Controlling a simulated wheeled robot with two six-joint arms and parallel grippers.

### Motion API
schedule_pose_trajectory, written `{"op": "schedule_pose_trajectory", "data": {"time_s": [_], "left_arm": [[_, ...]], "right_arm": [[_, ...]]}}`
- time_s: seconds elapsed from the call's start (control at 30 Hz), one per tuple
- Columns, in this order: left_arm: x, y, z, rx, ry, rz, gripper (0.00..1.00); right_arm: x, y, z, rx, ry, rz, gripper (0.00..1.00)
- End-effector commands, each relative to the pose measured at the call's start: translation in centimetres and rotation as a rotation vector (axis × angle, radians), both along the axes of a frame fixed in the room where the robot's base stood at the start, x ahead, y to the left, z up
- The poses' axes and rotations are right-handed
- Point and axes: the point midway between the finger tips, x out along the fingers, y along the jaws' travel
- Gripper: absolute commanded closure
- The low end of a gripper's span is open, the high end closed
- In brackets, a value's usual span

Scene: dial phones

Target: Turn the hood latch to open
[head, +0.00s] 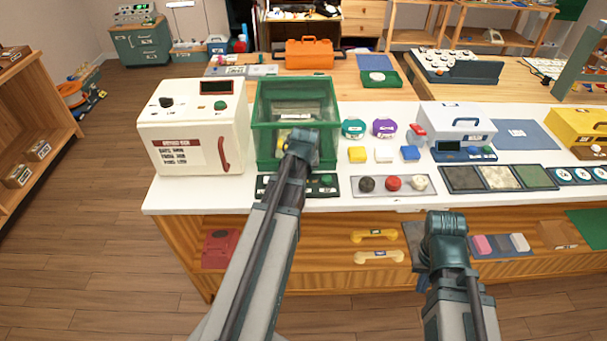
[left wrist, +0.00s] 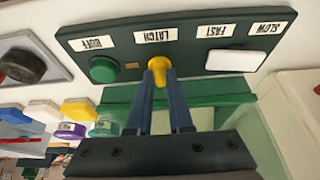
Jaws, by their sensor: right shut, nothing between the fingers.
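The green hood (head: 265,98) stands on the white counter, its clear front down as far as I can see. A dark green control panel (head: 268,186) lies in front of it. In the left wrist view the panel (left wrist: 190,61) shows upside down, with BUFF, LATCH, FAST and SLOW labels. The yellow latch knob (left wrist: 160,66) is by the LATCH label, between a green button (left wrist: 103,69) and a white switch (left wrist: 235,61). My left gripper (left wrist: 159,80) has its fingertips closed around the knob; my arm hides the knob in the head view. My right gripper (head: 446,219) is shut and empty before the counter.
A white machine (head: 193,130) with a red handle stands left of the hood. A plate with black and red knobs (head: 393,185) lies to the right, with coloured blocks (head: 384,155) behind it. The counter's front edge lies behind my right gripper.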

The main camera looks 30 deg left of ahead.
Motion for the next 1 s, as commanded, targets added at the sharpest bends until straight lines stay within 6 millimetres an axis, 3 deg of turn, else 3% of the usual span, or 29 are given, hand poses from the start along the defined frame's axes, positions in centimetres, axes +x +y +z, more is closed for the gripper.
{"op": "schedule_pose_trajectory", "data": {"time_s": [0.47,1.0], "left_arm": [[0.04,-0.07,-0.01,0.001,0.001,0.039,1.0],[0.52,-0.35,0.0,0.002,0.002,0.474,1.0]], "right_arm": [[0.0,0.0,-0.01,0.0,0.0,0.0,1.0],[0.0,0.0,-0.01,0.0,0.0,0.0,1.0]]}}
